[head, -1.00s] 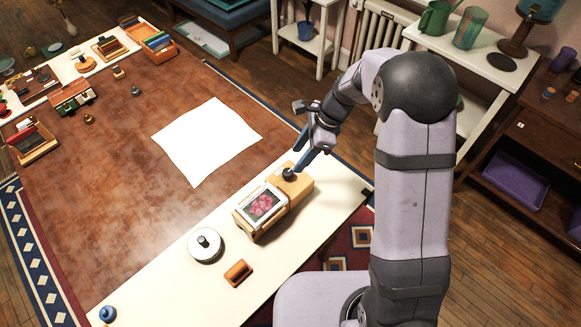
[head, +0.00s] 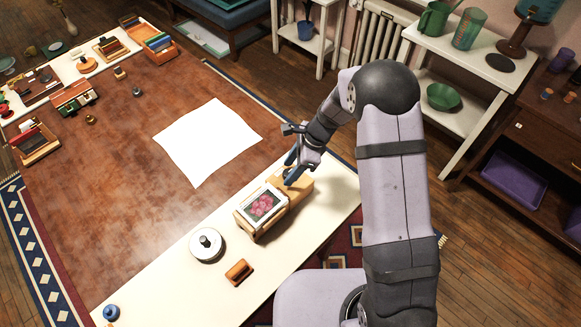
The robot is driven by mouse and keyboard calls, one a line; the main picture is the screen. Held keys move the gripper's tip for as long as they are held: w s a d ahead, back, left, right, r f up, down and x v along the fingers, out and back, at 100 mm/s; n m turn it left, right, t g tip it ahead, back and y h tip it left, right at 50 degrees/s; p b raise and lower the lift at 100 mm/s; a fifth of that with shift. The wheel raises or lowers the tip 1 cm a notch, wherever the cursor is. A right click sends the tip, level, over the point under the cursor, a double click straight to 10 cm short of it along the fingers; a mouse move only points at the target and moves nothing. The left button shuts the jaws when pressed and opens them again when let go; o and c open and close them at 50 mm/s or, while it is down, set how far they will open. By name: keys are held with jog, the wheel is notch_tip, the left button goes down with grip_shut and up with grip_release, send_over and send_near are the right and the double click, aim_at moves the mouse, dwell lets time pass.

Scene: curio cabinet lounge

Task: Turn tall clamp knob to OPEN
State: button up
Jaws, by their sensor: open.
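A wooden clamp block (head: 306,185) stands on the white strip along the table's near edge. Its dark tall knob is mostly hidden behind my gripper's fingers. My gripper (head: 290,178) is open, with its blue fingers pointing down at the knob's place on top of the block. I cannot tell whether the fingers touch the knob or which way it is turned. A wooden frame with a pink flower picture (head: 262,205) sits against the block on its left.
A round white disc with a dark knob (head: 207,245), an orange-brown wooden piece (head: 239,271) and a blue knob (head: 111,312) lie left along the strip. A white sheet (head: 208,140) lies behind on the brown table. Trays and small objects stand at the far left.

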jog(key=shift+f, duration=0.1)
jog(key=c, duration=1.1)
jog(key=shift+o, duration=0.2)
